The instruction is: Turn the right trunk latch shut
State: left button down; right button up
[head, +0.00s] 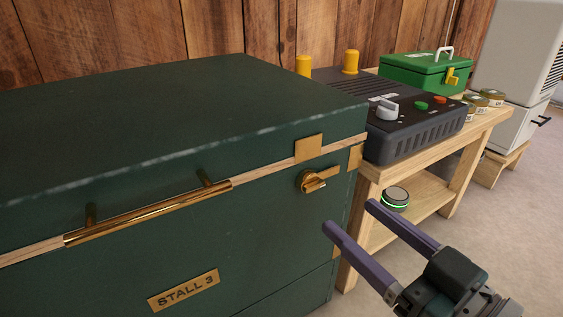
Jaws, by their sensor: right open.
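The dark green trunk (120,245) fills the left and middle of the head view, with its lid (180,115) down. The right trunk latch (318,179) is a brass turn knob on the front face, below a brass plate (309,148) on the lid's edge. Its handle lies roughly sideways, tilted up a little to the right. My right gripper (348,215) is at the lower right, in front of the trunk's right end. Its two purple fingers are apart with nothing between them, and the latch is clear of them. My left gripper is not in view.
A brass bar handle (150,213) sticks out from the trunk front. A wooden bench (375,175) to the right holds a dark control box (415,125), a green case (425,72) and small tins. A round device (395,198) sits on its lower shelf. Open floor lies at right.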

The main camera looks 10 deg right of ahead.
aim_at(317, 186)
jog(key=b+x, duration=0.3)
jog(key=x, duration=0.5)
grip_shut()
dwell(0.4)
